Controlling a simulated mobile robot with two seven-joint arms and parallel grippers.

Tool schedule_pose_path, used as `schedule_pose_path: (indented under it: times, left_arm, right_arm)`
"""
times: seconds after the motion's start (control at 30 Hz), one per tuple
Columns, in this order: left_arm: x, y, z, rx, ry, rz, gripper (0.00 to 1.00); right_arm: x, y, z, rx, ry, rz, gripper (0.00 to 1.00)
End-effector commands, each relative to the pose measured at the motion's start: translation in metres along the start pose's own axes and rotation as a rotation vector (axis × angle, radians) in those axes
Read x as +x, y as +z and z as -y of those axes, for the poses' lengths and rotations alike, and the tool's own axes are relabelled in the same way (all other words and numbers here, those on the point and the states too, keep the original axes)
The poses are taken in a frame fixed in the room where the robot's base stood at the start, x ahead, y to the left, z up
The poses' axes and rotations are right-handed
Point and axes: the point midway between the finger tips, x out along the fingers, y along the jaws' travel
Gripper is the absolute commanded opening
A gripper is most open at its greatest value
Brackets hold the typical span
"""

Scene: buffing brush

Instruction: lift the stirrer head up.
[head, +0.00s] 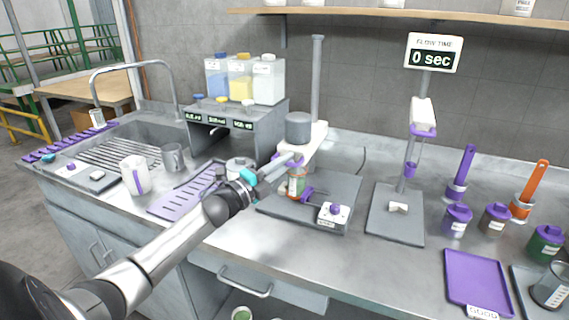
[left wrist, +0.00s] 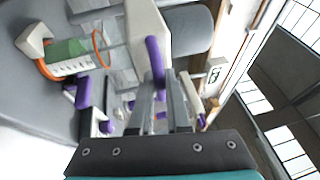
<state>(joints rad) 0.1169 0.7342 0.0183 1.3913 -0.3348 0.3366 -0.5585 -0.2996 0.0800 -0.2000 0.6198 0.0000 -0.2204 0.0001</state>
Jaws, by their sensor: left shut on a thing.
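The stirrer head (head: 314,140) is a white block with a grey cylinder on top, mounted on a tall grey post (head: 317,75). My left gripper (head: 284,164) is at its front left side, shut on the head's purple handle. The left wrist view shows the gripper fingers (left wrist: 166,100) at the purple handle (left wrist: 153,60), beside the white head (left wrist: 146,25). A clear jar with an orange rim (head: 297,184) stands below the head on the dark stirrer base (head: 338,222); its greenish content shows in the left wrist view (left wrist: 68,60). My right gripper is not in view.
A purple drying mat (head: 168,208), a white mug (head: 134,175) and a sink lie to the left. A flow-time stand (head: 394,222) is close on the right, with several lidded jars, brushes and a purple tray (head: 478,280) beyond. A shelf runs above.

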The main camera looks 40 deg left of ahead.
Motion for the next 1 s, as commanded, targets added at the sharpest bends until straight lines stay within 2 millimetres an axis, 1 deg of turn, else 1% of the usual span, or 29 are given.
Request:
schedule_pose_path:
  times: [0.7,0.87,1.0]
  left_arm:
    - [0.000,0.000,0.001,0.000,0.001,0.000,0.00]
    - [0.002,0.001,0.012,0.000,0.000,-0.001,0.00]
    - [0.005,0.002,0.030,0.002,-0.002,-0.001,0.00]
  right_arm:
    - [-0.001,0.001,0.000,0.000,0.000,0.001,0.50]
    - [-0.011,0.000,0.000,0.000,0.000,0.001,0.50]
    - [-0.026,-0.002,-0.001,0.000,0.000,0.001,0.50]
